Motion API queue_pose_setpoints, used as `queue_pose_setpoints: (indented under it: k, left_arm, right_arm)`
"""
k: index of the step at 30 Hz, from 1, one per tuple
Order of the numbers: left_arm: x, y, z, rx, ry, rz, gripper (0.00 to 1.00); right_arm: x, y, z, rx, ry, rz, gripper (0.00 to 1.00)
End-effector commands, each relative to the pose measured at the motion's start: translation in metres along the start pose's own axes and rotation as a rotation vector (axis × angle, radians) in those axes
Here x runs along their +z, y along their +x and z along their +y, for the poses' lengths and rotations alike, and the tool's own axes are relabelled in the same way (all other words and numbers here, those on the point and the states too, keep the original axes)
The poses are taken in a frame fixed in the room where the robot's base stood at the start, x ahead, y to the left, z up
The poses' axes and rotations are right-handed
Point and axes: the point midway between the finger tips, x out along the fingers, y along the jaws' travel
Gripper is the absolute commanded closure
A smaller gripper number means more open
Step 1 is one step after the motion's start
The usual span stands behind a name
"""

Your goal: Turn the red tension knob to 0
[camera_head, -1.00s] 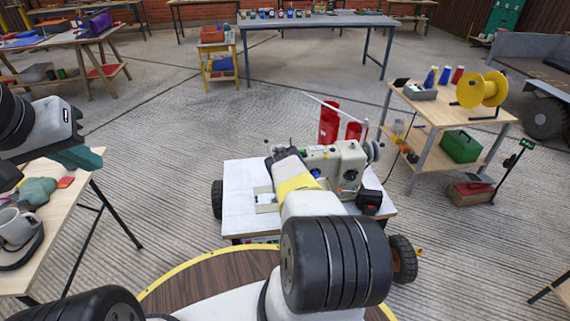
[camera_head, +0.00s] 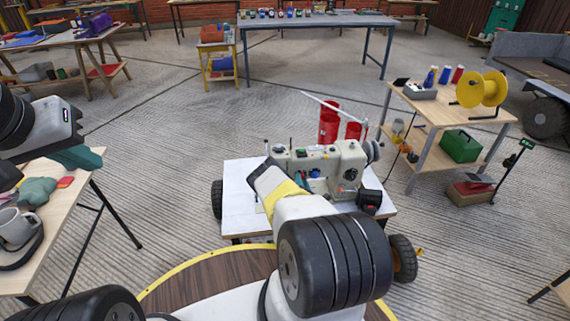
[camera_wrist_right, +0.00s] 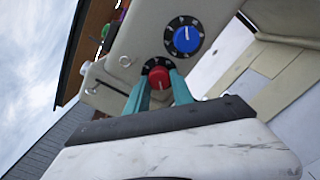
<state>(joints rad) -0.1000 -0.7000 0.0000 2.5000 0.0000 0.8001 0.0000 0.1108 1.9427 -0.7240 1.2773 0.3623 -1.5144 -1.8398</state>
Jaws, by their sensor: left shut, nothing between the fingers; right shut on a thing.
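The red tension knob (camera_wrist_right: 158,77) sits on a black dial with white marks on the front of the cream sewing machine (camera_head: 340,163). A light line shows on the knob's lower part; the numbers are too small to read. The teal fingers of my right gripper (camera_wrist_right: 159,84) are shut on the red knob, one on each side. My left gripper (camera_head: 82,158) is shut and empty above the left table.
A blue knob (camera_wrist_right: 187,39) on its own black dial is just above the red one. The machine stands on a white wheeled table (camera_head: 238,213). Red thread cones (camera_head: 329,122) stand behind it. A wooden shelf cart (camera_head: 437,108) with a yellow spool is at right.

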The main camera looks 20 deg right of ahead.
Motion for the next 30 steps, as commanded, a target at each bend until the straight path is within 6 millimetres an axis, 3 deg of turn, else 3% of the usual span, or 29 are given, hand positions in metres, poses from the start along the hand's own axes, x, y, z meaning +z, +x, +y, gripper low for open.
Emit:
queue_pose_setpoints:
  k: [12,13,16,26,30]
  left_arm:
    - [0.000,0.000,0.000,0.000,0.000,0.000,1.00]
    - [0.000,0.000,0.000,0.000,0.000,0.000,1.00]
    - [0.000,0.000,0.000,0.000,0.000,0.000,1.00]
    - [0.000,0.000,0.000,0.000,0.000,0.000,1.00]
    - [0.000,0.000,0.000,0.000,0.000,0.000,1.00]
  right_arm:
    - [-0.002,-0.001,-0.001,-0.002,-0.007,0.004,1.00]
    - [-0.002,-0.001,-0.001,-0.002,-0.007,0.004,0.68]
    - [-0.002,-0.001,-0.001,-0.002,-0.007,0.004,0.50]
    - [-0.001,-0.002,-0.001,-0.001,-0.007,0.002,0.50]
    - [-0.001,-0.017,-0.001,-0.003,-0.008,0.004,0.50]
